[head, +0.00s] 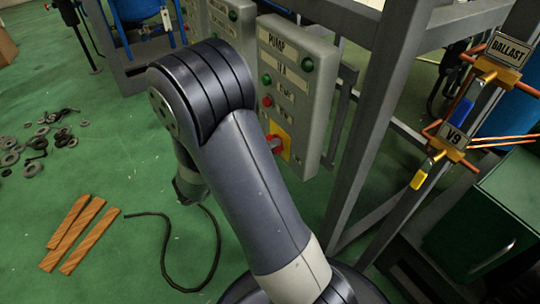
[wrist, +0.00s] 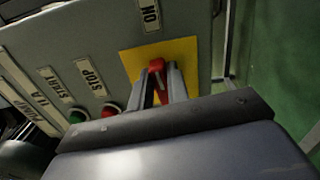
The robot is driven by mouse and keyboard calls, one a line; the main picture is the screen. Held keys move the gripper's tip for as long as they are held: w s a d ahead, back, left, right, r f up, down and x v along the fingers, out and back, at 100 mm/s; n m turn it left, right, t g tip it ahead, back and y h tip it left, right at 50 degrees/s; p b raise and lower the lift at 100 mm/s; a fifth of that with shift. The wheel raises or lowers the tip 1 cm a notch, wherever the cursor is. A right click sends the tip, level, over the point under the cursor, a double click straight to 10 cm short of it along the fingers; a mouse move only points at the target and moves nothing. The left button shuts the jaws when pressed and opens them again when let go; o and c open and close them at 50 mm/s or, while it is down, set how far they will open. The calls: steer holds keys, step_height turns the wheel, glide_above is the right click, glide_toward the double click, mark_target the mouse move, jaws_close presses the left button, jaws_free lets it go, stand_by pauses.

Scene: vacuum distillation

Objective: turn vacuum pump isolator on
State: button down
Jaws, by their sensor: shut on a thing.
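The vacuum pump isolator is a red rotary handle (wrist: 156,65) on a yellow plate (wrist: 188,52) in the wrist view. An "ON" label (wrist: 150,14) sits above it there. The handle and plate also show beside my arm in the head view, low on the grey pump panel (head: 313,72). My gripper (wrist: 161,82) is shut on the red handle, one finger on each side. The handle's long side runs between the fingers, roughly up and down in the wrist view. My arm hides most of the gripper in the head view.
Green (wrist: 77,116) and red (wrist: 110,110) push buttons sit left of the handle, near the START and STOP labels. A grey steel frame (head: 375,110) stands right of the panel. Wooden strips (head: 82,235) and a black hose (head: 170,270) lie on the green floor.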

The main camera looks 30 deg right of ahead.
steer(key=shift+f+m+b, duration=0.1)
steer(key=shift+m+b, duration=0.4)
steer(key=shift+m, duration=0.1)
steer(key=c, duration=1.4)
jaws_free()
steer(key=shift+o, duration=0.2)
steer(key=shift+a, duration=0.1)
steer(key=a+p, duration=0.2)
steer(key=a, duration=0.8)
steer(key=shift+s+a+p, duration=0.2)
steer(key=shift+a+p, duration=0.1)
